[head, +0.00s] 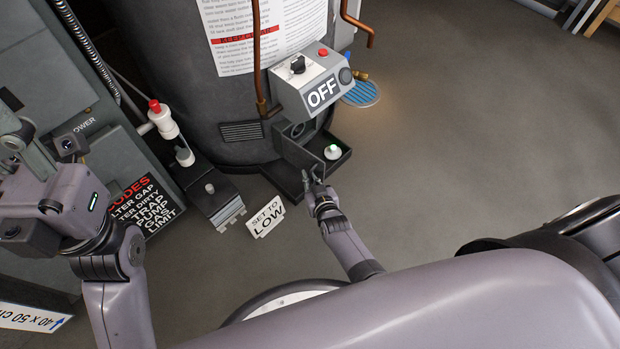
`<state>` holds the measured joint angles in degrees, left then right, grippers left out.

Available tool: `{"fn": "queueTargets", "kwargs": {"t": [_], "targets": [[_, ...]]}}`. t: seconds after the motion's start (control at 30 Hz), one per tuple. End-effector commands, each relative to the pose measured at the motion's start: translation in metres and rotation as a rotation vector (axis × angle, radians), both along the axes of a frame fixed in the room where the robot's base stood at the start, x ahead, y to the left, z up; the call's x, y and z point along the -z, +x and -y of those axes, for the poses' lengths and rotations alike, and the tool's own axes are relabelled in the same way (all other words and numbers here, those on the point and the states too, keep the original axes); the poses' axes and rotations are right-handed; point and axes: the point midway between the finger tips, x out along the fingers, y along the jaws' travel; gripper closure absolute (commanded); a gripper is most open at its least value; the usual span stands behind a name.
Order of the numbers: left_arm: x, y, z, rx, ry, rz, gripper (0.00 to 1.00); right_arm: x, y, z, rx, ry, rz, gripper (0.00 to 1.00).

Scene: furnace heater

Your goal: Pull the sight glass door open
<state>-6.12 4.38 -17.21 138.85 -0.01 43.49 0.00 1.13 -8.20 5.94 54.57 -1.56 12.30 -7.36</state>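A dark box (284,178) sits at the foot of the heater tank, below the grey control box. A thin dark panel, which looks like the sight glass door (316,152), stands out from its front. A white knob with a green light (333,152) is just right of the panel. My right gripper (312,176) is at the panel's near lower edge, with its two fingers apart. Whether it touches the panel is not clear. My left gripper (18,140) is at the far left edge, partly out of view, and its fingers cannot be made out.
The control box (310,86) reads OFF, with a black knob and red button. Copper pipes (258,70) run down the tank (185,70). A "SET TO LOW" sign (266,217) and a grey pedal-like unit (216,200) are left of my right gripper. Open floor (480,130) lies right.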

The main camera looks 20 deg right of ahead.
Motion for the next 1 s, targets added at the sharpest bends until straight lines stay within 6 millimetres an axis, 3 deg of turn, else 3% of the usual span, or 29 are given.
{"fn": "queueTargets", "kwargs": {"t": [0.17, 0.57, 1.0], "targets": [[-0.001, 0.0, 0.0, 0.0, 0.0, 0.003, 0.6, -0.001, 0.001, 0.0, -0.002, -0.003, 0.001, 0.81], [-0.002, -0.001, 0.0, -0.001, -0.001, 0.009, 0.6, -0.002, -0.004, 0.0, 0.0, -0.001, 0.001, 0.81], [-0.002, 0.0, 0.0, -0.001, 0.0, 0.005, 0.6, -0.022, -0.055, -0.002, -0.002, -0.001, 0.0, 0.81]]}}
